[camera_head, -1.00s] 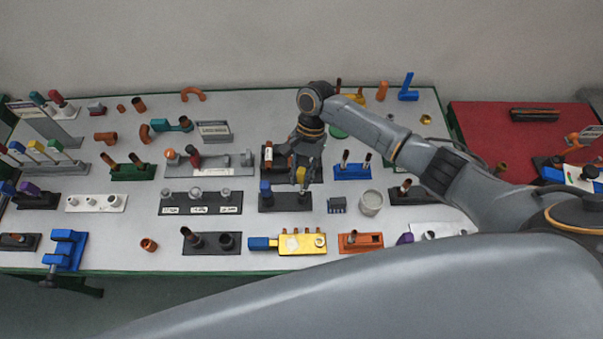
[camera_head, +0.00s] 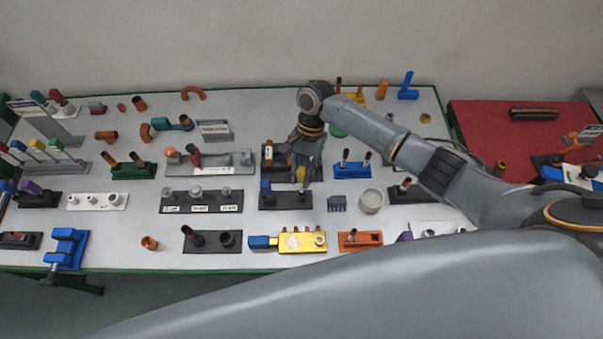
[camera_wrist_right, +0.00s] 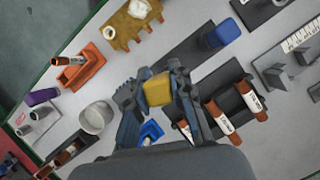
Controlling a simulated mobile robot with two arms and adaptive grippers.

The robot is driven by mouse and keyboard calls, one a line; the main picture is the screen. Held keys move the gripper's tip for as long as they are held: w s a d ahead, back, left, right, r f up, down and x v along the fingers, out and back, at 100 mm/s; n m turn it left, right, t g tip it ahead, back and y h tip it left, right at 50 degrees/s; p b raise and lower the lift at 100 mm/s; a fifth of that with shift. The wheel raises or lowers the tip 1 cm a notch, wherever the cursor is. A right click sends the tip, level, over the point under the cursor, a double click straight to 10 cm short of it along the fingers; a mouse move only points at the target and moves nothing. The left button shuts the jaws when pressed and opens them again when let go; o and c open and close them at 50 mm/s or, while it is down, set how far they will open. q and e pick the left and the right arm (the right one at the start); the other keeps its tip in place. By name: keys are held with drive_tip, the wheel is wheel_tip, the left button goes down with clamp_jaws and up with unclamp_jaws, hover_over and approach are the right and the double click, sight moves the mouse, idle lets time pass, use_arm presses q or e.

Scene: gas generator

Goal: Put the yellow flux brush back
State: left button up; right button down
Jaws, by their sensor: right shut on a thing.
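My right gripper (camera_head: 300,178) is over the middle of the grey table, shut on the yellow flux brush. In the right wrist view the brush's yellow block (camera_wrist_right: 157,90) shows between the two fingertips (camera_wrist_right: 150,92); its lower part is hidden. A black holder (camera_head: 290,201) is just below the gripper in the head view. A blue block (camera_head: 266,187) stands at its left end, and the holder's right part is bare or hidden by the gripper. In the wrist view the blue block (camera_wrist_right: 222,34) sits at one end of the dark holder (camera_wrist_right: 187,53). My left gripper is not in view.
A dark rack with orange-brown, white-labelled tubes (camera_wrist_right: 222,117) lies close to the fingers. A blue two-post stand (camera_head: 352,171), a white cup (camera_head: 371,201) and a yellow block with pegs (camera_head: 303,243) are nearby. Small patches of table between the racks are clear.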

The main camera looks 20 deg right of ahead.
sight(302, 189)
drive_tip(key=shift+f, duration=0.45)
drive_tip(key=shift+f+b, duration=1.4)
drive_tip(key=shift+f, duration=0.85)
drive_tip(key=c, duration=1.1)
unclamp_jaws()
drive_tip(key=shift+w+r, duration=0.1)
drive_tip(key=shift+r, duration=0.15)
drive_tip(key=v, duration=1.1)
drive_tip(key=shift+d+r, duration=0.2)
